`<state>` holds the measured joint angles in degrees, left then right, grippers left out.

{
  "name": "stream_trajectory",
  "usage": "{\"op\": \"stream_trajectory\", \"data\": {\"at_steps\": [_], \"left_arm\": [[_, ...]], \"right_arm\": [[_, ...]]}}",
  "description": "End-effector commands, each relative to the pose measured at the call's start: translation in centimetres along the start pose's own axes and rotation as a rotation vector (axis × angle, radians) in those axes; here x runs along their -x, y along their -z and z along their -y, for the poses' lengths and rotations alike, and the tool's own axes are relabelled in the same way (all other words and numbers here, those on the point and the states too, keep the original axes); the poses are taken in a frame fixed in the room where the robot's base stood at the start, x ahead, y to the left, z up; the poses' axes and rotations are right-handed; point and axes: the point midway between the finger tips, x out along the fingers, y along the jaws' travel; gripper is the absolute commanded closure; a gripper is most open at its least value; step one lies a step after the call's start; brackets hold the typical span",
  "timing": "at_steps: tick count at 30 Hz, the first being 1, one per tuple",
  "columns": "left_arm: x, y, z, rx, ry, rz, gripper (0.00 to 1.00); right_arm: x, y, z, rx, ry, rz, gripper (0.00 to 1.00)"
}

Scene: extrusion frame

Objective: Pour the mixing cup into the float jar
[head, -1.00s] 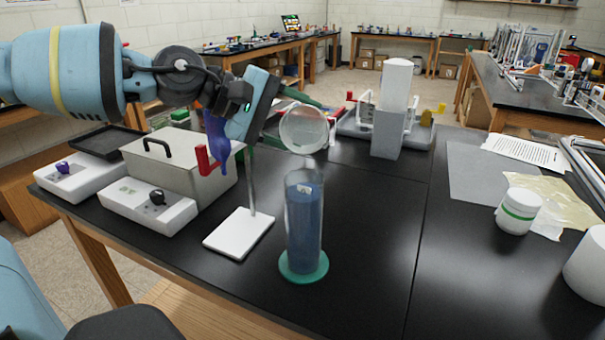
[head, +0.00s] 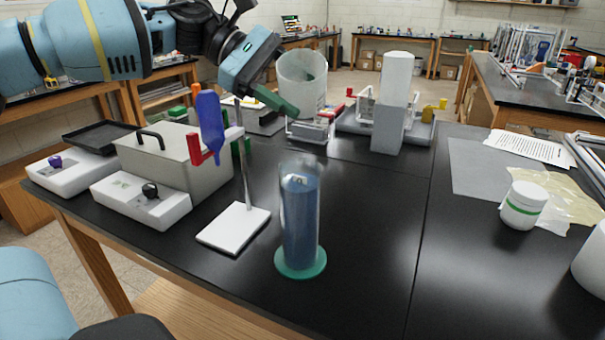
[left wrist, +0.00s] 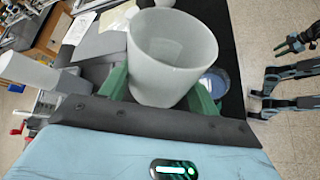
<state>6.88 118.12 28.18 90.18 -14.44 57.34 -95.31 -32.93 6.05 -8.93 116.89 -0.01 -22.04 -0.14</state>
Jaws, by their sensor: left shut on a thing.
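The mixing cup (head: 308,98) is a translucent whitish beaker, held nearly upright above and behind the float jar. My left gripper (head: 288,92) is shut on it, with green fingers at its sides. In the left wrist view the cup (left wrist: 172,60) sits between the fingers; its inner walls look pale and its bottom is not clear. The float jar (head: 300,215) is a tall clear cylinder of blue liquid on a round teal base, upright on the black bench. Its round top (left wrist: 214,84) shows beside the cup. My right gripper (left wrist: 290,45) seems to show small at the right edge there.
Left of the jar stands a white-based stand (head: 234,228) with a red clamp holding a blue-purple funnel (head: 210,125). A grey bath (head: 180,160) and white stirrers are further left.

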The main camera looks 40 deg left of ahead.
Motion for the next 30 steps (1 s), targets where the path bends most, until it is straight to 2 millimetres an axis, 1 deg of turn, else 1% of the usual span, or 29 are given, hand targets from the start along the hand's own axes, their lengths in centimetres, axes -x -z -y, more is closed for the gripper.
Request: {"op": "stream_trajectory", "data": {"at_steps": [1, 8, 10, 14, 21, 30], "left_arm": [[-0.4, 0.8, -0.1, 0.037, 0.015, 0.013, 0.64], [0.2, 0.7, -1.4, 0.169, 0.069, 0.075, 0.64], [-0.1, 1.4, -1.4, 0.224, 0.093, 0.098, 0.64], [-0.3, 2.2, -1.6, 0.315, 0.130, 0.140, 0.64], [0.2, 2.0, -2.5, 0.420, 0.175, 0.190, 0.64], [0.3, 2.0, -2.7, 0.460, 0.191, 0.209, 0.64]], "right_arm": [[-0.5, -0.5, -0.1, 0.001, 0.001, 0.006, 0.64], [-0.8, 0.2, -0.2, 0.004, 0.000, -0.009, 0.64], [-1.0, -0.1, -0.2, 0.003, 0.000, -0.005, 0.64], [-1.4, -0.7, -0.3, 0.004, 0.001, 0.003, 0.64], [-1.2, -0.3, -0.3, 0.005, 0.001, -0.004, 0.64], [-1.1, -0.3, -0.2, 0.005, 0.001, -0.002, 0.64]]}}
